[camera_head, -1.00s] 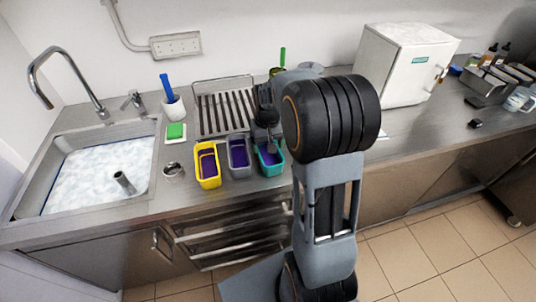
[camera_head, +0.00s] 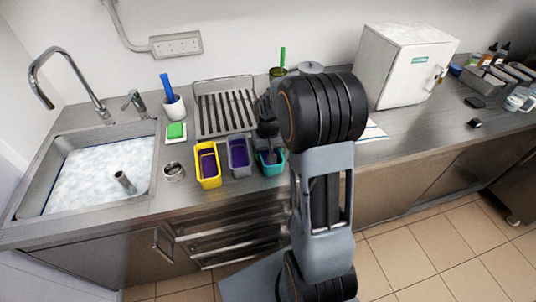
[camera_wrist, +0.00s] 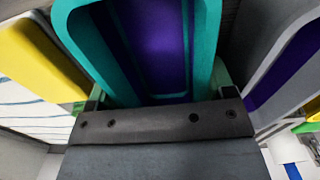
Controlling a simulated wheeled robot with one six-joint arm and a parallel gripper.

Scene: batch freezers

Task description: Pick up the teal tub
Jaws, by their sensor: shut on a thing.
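The teal tub (camera_head: 272,168) has purple contents and is at the right end of a row of tubs near the counter's front edge. It fills the middle of the wrist view (camera_wrist: 207,40). My gripper (camera_wrist: 160,100) is shut on the teal tub, with a finger at each side of its near end. In the head view my wrist comes down over the tub and hides part of it. I cannot tell whether the tub's base touches the counter.
A grey tub (camera_head: 238,141) stands close to the left, then a yellow tub (camera_head: 199,146). Another yellow thing (camera_wrist: 35,60) is on the tub's other side, mostly hidden by my arm in the head view. A dish rack (camera_head: 197,93) stands behind; a striped cloth (camera_head: 373,131) lies right.

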